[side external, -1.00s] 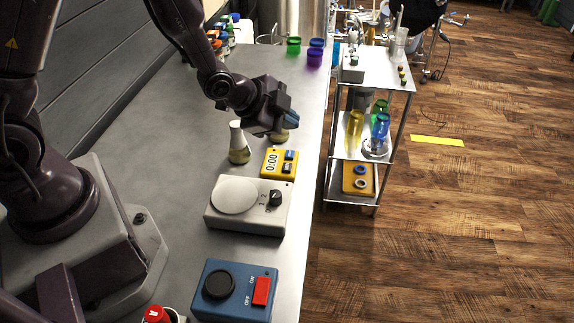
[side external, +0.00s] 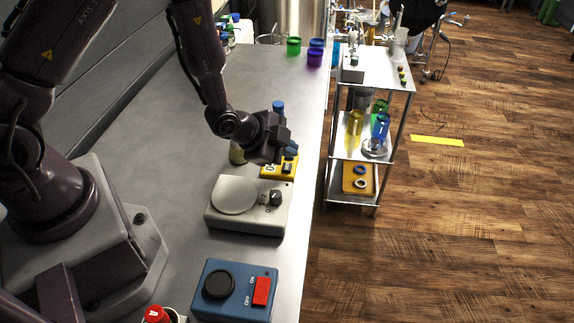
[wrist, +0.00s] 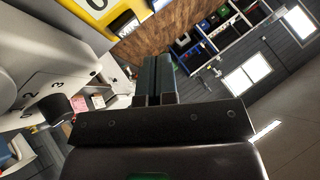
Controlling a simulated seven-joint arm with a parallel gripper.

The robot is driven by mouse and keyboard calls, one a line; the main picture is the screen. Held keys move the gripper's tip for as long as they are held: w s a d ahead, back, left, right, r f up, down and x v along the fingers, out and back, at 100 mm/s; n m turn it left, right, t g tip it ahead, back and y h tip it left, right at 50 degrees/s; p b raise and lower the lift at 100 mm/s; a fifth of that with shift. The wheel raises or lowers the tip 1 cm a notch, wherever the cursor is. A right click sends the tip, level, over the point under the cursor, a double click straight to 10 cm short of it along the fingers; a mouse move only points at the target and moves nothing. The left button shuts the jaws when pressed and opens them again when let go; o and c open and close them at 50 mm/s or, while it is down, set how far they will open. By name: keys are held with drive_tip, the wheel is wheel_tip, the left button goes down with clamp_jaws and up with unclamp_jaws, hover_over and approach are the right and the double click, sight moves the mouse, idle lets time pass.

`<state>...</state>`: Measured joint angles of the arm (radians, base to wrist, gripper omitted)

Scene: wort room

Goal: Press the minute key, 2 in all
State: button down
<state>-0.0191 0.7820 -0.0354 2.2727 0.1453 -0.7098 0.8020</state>
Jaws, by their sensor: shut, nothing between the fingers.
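The yellow timer (side external: 269,171) lies on the bench behind the white plate device. My gripper (side external: 270,158) hangs over it in the side view and hides its display and part of its face. A dark key (side external: 288,167) and a blue key show at its right side. Which of them is the minute key cannot be read. In the wrist view the timer (wrist: 105,30) is at the top, with a digit 0, a dark key (wrist: 124,23) and a bit of blue key. My gripper (wrist: 158,65) is shut and empty. Whether it touches the timer cannot be told.
The white device (side external: 235,196) with a round plate and dark knob stands just in front of the timer. A blue box (side external: 236,290) with a red switch is nearer. A flask (side external: 237,154) and a blue-capped bottle (side external: 278,107) stand close behind my gripper. The bench edge is right.

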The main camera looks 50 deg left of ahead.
sight(287, 168)
drive_tip(key=shift+f, duration=0.75)
drive_tip(key=shift+f, duration=0.15)
idle(1.4)
drive_tip(key=shift+f, duration=0.25)
drive_tip(key=shift+f, duration=0.45)
idle(0.6)
idle(0.3)
drive_tip(key=shift+r, duration=0.85)
drive_tip(key=shift+r, duration=2.55)
idle(0.4)
